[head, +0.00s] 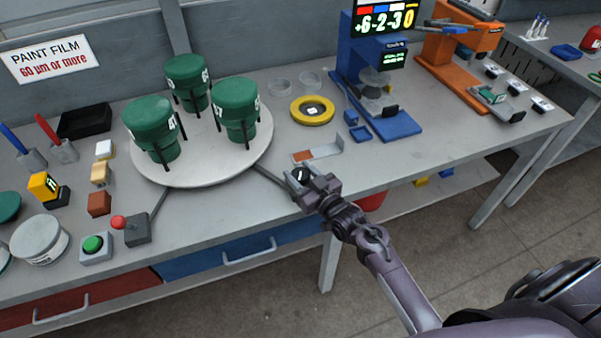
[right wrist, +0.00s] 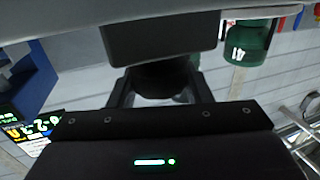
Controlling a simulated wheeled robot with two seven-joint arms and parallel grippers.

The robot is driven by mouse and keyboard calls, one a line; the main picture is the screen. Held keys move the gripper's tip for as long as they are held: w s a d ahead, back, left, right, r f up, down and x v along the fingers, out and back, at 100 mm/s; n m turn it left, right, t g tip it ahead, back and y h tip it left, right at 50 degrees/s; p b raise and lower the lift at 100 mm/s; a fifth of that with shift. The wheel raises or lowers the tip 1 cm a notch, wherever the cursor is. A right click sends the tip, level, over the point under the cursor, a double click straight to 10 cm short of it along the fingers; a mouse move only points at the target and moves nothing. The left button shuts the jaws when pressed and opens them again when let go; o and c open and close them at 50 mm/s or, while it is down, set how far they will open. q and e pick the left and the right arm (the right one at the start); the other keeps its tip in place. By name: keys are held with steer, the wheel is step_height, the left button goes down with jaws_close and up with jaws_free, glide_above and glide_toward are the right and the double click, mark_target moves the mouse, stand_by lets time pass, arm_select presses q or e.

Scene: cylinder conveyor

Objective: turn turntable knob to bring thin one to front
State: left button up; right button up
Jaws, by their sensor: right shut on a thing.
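The pale round turntable (head: 195,173) stands on the grey bench and bears three green containers. One green container (head: 151,125) is at front left, one (head: 240,105) at right and one (head: 187,80) at the back. All are upright with dark posts around them. I cannot tell which is the thin one. A dark round knob (head: 301,174) sits at the bench's front, right of the turntable, where a dark bar from it ends. My right gripper (head: 304,181) is shut on the knob, also dark in the right wrist view (right wrist: 158,80). My left gripper is not in view.
A red-topped lever box (head: 137,230) and a green button (head: 93,243) stand at front left. A blue stand (head: 365,85) with a display is behind.

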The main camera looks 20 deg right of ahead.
steer(key=shift+y, duration=0.3)
steer(key=n+y+b, duration=0.1)
steer(key=n+g+y+b, duration=0.1)
steer(key=y, duration=0.1)
steer(key=shift+d+f+n+g+y, duration=0.1)
steer(key=shift+f+n+g+y, duration=0.05)
steer(key=shift+n+g+y, duration=0.2)
steer(key=n+g+y+b, duration=0.2)
steer(key=shift+y+b, duration=0.35)
steer(key=shift+b, duration=0.05)
steer(key=shift+n+g+y+b, duration=0.45)
steer(key=shift+n+y, duration=0.15)
steer(key=shift+n, duration=0.05)
steer(key=o, duration=1)
steer(key=shift+s, duration=0.1)
